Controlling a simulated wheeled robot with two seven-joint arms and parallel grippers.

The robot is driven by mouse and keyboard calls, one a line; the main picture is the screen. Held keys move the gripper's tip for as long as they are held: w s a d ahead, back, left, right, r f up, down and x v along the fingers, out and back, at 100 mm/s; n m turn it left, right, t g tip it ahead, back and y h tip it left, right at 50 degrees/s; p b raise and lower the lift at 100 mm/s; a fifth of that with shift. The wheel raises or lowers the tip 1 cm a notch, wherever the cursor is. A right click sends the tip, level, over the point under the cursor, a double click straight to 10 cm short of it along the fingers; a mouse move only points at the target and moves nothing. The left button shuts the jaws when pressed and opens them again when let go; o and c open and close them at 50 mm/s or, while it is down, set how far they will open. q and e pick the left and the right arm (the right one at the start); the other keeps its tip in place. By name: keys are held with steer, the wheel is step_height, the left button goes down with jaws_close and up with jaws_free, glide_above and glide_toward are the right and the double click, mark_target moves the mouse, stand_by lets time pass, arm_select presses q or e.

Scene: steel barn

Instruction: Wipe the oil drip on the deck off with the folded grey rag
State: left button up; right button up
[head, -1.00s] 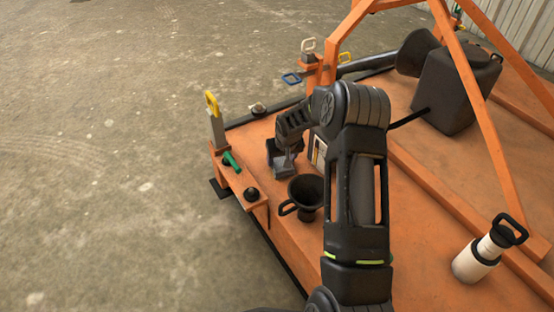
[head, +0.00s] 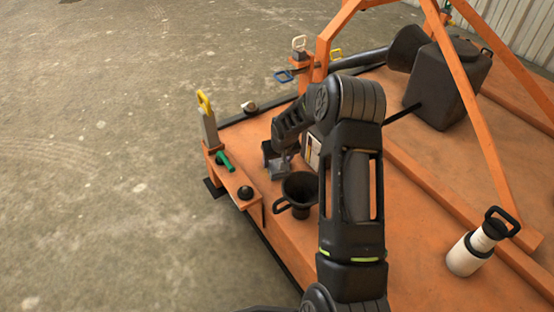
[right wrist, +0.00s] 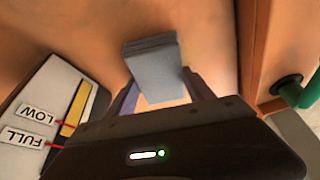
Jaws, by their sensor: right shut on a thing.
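The folded grey rag (right wrist: 155,68) is held between the fingers of my right gripper (right wrist: 165,95) in the right wrist view, with orange deck behind it. In the head view my right gripper (head: 277,158) points down over the near left corner of the orange deck (head: 285,236), with the rag (head: 279,174) low at its tips. I cannot tell whether the rag touches the deck. I cannot make out the oil drip in either view; the rag, gripper or arm may cover it. My left gripper is not in view.
A black funnel (head: 300,191) stands close to the gripper, and a gauge panel marked LOW and FULL (right wrist: 45,115) is beside it. A bracket with a green handle (head: 225,161) borders the left. A black can (head: 447,85) and white bottle (head: 470,252) stand right.

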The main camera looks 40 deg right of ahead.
mark_target(267, 173)
steer(key=shift+w+a+b, duration=0.15)
steer(key=shift+a+b, duration=0.3)
steer(key=shift+a, duration=1.5)
steer(key=shift+w+a+f+b, duration=0.15)
steer(key=shift+a+b, duration=0.1)
steer(key=shift+a, duration=0.55)
steer(key=shift+w+a+r+b, duration=0.1)
steer(key=shift+a+b, duration=0.15)
steer(key=shift+a, duration=0.5)
steer(key=shift+a+f, duration=0.1)
steer(key=shift+a, duration=0.5)
steer(key=shift+s+d+p, duration=0.15)
steer(key=shift+d+p, duration=0.2)
steer(key=shift+d, duration=1.05)
steer(key=shift+s+d, duration=0.1)
steer(key=shift+d, duration=0.6)
